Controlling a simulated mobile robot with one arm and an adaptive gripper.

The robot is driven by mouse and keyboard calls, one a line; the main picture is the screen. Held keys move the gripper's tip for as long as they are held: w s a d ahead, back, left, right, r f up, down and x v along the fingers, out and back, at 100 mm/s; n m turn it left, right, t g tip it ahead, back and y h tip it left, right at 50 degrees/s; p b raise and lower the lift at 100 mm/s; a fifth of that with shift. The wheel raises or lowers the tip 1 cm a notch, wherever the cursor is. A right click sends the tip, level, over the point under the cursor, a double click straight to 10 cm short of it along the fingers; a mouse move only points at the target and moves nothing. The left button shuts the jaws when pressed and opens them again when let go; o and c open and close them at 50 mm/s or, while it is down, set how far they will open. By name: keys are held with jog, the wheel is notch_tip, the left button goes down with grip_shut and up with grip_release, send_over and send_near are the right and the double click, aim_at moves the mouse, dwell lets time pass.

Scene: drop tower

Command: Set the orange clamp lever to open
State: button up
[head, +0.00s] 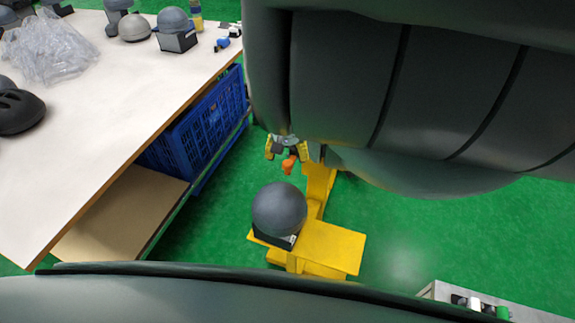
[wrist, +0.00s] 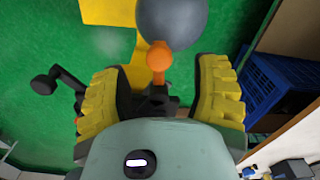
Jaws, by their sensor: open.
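The orange clamp lever (head: 289,165) shows just below my gripper in the head view. In the wrist view the orange lever (wrist: 159,62) has a rounded end and lies between my two yellow finger pads, with a gap on each side. My gripper (head: 286,149) is open around it; I see no contact. The lever belongs to the yellow drop tower (head: 335,247). A dark grey ball (head: 279,209) sits in a black holder on the tower's yellow base. The lever's pivot is partly hidden, and my arm covers the upper tower.
A white table (head: 95,90) with grey domes, a plastic bag (head: 50,48) and a black helmet-like form (head: 18,110) is at left. A blue crate (head: 205,125) stands under it. A black crank-like part (wrist: 62,82) is beside the left finger.

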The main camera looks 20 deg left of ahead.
aim_at(287, 163)
jog(key=shift+f, duration=1.6)
jog(key=shift+d+f, duration=0.1)
jog(key=shift+f, duration=0.25)
jog(key=shift+o, duration=0.4)
grip_shut()
